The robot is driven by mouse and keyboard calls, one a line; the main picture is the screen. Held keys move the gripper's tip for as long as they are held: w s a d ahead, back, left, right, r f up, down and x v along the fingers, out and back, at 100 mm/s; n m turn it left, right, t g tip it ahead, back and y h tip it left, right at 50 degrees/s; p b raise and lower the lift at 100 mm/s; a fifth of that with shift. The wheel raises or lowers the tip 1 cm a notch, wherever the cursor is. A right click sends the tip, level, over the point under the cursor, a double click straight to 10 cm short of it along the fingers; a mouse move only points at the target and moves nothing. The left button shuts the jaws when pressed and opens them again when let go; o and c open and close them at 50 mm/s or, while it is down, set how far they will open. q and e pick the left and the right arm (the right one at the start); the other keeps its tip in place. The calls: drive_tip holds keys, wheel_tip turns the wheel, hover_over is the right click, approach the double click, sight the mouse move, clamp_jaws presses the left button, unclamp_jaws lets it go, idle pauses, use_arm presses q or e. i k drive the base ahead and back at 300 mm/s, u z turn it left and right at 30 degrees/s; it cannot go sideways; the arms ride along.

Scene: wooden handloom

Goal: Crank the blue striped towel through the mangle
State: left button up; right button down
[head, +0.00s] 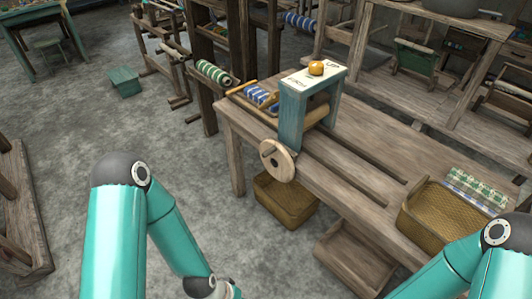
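The mangle (291,115) stands on the wooden bench, with a blue-teal frame, a pale labelled top and an orange knob (316,68). A round wooden crank wheel (277,161) is on its near side, and a wooden roller (318,116) shows at its right. A blue and white striped towel (262,97) lies on the wooden feed side at the mangle's left, close to the frame. Whether its edge is between the rollers is hidden. Both my arms show at the bottom of the view, but neither gripper is in the picture.
A wicker basket (440,218) sits on the bench's right end, with green and blue checked cloths (474,190) beside it. Another basket (285,200) is under the bench.

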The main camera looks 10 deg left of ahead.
sight(277, 161)
drive_tip(key=z, duration=0.2)
drive_tip(key=i, duration=0.85)
drive_tip(key=u, duration=0.25)
